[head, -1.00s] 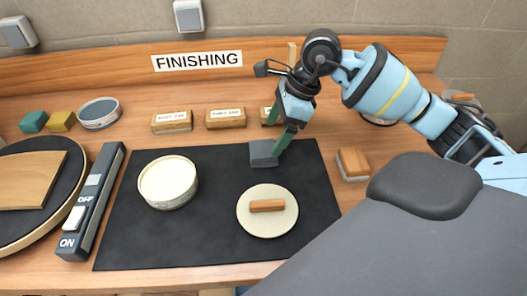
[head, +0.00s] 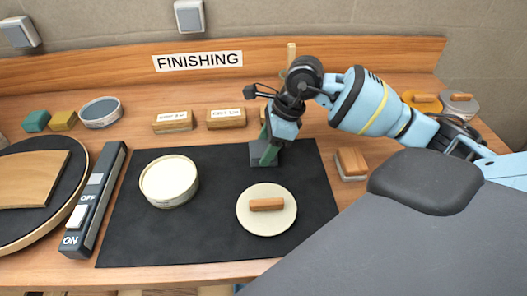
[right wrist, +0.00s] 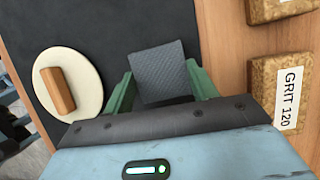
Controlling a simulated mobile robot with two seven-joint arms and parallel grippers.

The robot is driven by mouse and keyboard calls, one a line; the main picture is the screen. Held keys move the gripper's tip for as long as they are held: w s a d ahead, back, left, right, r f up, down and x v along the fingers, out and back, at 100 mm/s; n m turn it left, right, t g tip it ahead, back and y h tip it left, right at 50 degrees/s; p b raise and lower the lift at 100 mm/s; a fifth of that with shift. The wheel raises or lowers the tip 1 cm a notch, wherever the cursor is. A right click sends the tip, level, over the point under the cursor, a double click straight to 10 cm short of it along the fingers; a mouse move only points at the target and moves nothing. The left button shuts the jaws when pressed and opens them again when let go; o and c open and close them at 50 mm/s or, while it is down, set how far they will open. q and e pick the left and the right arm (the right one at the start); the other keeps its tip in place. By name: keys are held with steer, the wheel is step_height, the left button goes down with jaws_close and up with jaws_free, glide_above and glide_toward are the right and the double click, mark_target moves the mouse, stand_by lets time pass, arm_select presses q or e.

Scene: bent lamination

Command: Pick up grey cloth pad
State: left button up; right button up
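The grey cloth pad (head: 256,155) lies on the back right part of the black mat (head: 225,230), partly hidden by my right gripper in the head view. My right gripper (head: 268,154) points down at the pad. In the right wrist view, its green fingers (right wrist: 160,88) are spread, one on each side of the pad (right wrist: 160,70). A narrow gap shows beside the pad, and I cannot tell whether either finger touches it. My left gripper is not in view.
A round cream disc (head: 284,222) with a wooden handle (head: 267,205) lies in front of the pad. A white-topped tin (head: 169,182) stands to its left. Labelled grit blocks (head: 226,118) stand behind the mat. A wooden-backed block (head: 351,164) sits right of it.

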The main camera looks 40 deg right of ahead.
steer(key=c, duration=0.4)
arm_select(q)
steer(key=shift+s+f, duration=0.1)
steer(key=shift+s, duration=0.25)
arm_select(e)
steer(key=shift+c, duration=0.2)
steer(key=shift+r, duration=0.1)
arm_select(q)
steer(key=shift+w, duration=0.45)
arm_select(e)
step_height(320, 180, up, 10)
